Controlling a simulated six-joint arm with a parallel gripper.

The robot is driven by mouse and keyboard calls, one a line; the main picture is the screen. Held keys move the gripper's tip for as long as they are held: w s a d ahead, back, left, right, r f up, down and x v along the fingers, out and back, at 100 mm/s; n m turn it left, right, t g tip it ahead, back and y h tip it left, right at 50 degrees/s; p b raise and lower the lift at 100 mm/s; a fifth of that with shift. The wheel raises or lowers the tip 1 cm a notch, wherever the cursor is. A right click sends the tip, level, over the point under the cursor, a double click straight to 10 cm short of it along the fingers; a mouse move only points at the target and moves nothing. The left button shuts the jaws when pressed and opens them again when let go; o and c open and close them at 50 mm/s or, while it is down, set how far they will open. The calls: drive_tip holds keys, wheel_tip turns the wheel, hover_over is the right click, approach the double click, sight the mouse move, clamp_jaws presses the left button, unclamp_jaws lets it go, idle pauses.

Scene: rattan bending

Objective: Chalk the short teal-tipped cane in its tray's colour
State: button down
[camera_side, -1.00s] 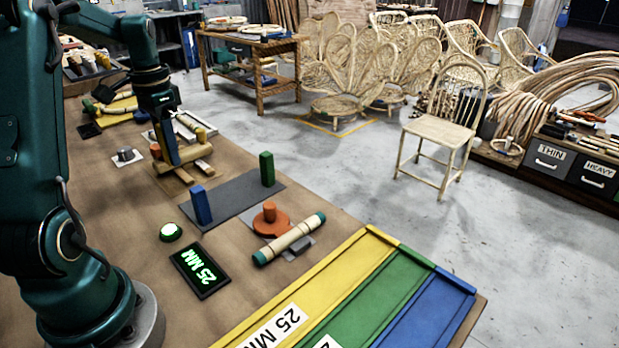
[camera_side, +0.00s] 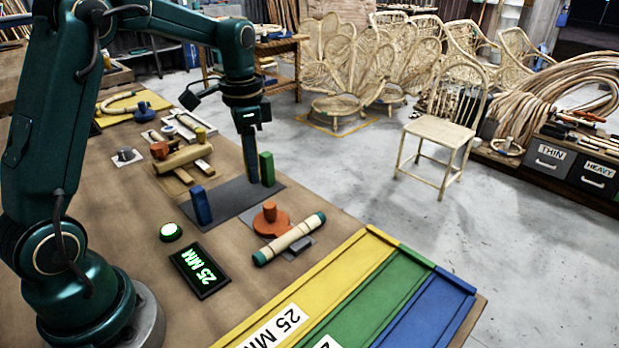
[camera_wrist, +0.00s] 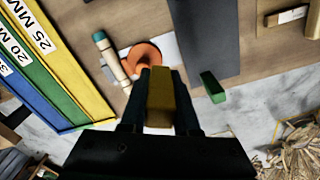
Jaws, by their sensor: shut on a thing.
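The short cane (camera_side: 290,238) with a teal tip lies on a small grey plate beside an orange round fixture (camera_side: 270,222); the cane also shows in the wrist view (camera_wrist: 112,61). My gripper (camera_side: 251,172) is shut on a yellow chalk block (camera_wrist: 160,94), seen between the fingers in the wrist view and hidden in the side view. The gripper is over the dark mat area, close to the green block (camera_side: 267,169). The blue block (camera_side: 201,206) stands on the dark mat (camera_side: 235,199). The yellow tray (camera_side: 318,287) is labelled 25 MM.
A display (camera_side: 200,270) reads 25 MM, next to a green-lit button (camera_side: 171,232). Green (camera_side: 372,293) and blue (camera_side: 428,312) trays lie right of the yellow one. Wooden blocks and an orange knob (camera_side: 160,150) sit farther back.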

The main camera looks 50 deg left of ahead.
sight(291, 233)
drive_tip(key=d+m, duration=0.1)
drive_tip(key=d, duration=0.2)
drive_tip(key=d+m, duration=0.1)
drive_tip(key=d, duration=0.2)
drive_tip(key=d+f+m, duration=0.1)
drive_tip(key=d, duration=0.2)
drive_tip(key=shift+w+d, duration=0.2)
drive_tip(key=shift+w, duration=0.1)
drive_tip(key=shift+f, duration=2.75)
drive_tip(key=shift+f, duration=0.6)
wheel_tip(291, 233, up, 7)
drive_tip(key=shift+m, duration=0.3)
idle(0.3)
